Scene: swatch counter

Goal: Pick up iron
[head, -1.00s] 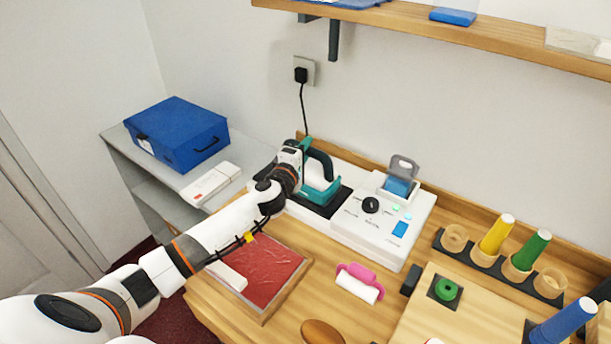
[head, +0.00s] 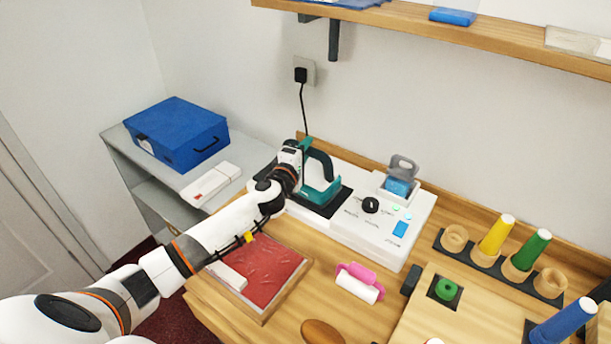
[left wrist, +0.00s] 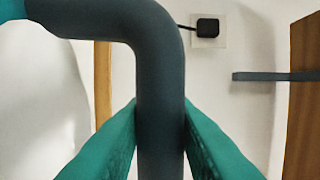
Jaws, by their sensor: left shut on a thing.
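The iron (head: 322,190) is teal with a dark curved handle. It stands on the dark pad of the white control station (head: 385,232), its cord running up to a wall socket. My left gripper (head: 304,158) reaches in from the left and is at the iron's handle. In the left wrist view, the two teal fingers of the gripper (left wrist: 160,140) are shut on the dark handle (left wrist: 158,60), one on each side. I cannot see a clear gap between the iron's base and the pad. My right gripper is not in view.
A red pad in a wooden tray (head: 298,284) lies below my left arm. A pink roller (head: 359,281) lies on the counter. A blue case (head: 177,136) sits on the grey shelf at left. A wooden shelf (head: 480,36) overhangs the back wall. Colored cones stand at right.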

